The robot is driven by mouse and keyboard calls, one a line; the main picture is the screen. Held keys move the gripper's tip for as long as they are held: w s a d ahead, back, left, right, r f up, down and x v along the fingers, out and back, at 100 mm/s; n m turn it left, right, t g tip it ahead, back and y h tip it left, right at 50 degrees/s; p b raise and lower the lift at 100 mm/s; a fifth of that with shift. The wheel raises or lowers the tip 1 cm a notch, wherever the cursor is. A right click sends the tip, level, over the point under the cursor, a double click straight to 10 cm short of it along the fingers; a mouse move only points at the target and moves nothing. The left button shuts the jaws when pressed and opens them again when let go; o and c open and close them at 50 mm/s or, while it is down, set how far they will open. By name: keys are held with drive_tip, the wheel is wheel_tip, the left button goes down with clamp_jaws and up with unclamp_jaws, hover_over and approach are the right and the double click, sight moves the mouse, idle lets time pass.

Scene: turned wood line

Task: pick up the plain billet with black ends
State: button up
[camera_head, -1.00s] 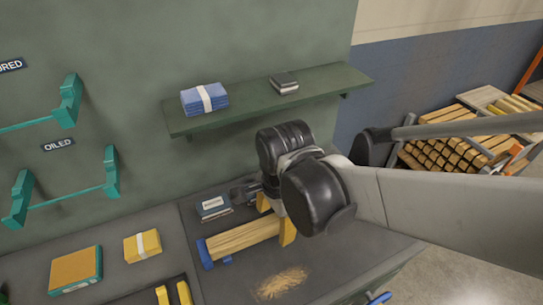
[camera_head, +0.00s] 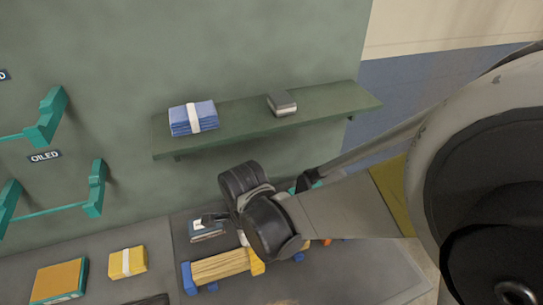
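No billet with clearly black ends can be made out. A pale wooden piece (camera_head: 220,266) lies on the dark bench below my wrist, with a blue block (camera_head: 188,278) at its left end and a yellow block (camera_head: 257,263) near its right end. Whether it is the billet I cannot tell; my arm covers what lies to its right.
A green shelf (camera_head: 240,128) above holds a blue cloth stack (camera_head: 193,117) and a dark book-like block (camera_head: 282,103). Teal brackets (camera_head: 97,188) are on the left wall. A yellow bundle (camera_head: 127,262) and an orange-topped box (camera_head: 59,280) lie on the bench.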

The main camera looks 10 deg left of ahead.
wheel_tip(320, 180, down, 3)
drive_tip(key=shift+w+r+b, duration=0.1)
drive_tip(key=shift+r+b, duration=0.1)
drive_tip(key=shift+b, duration=0.1)
clamp_jaws()
drive_tip(key=shift+r, duration=0.15)
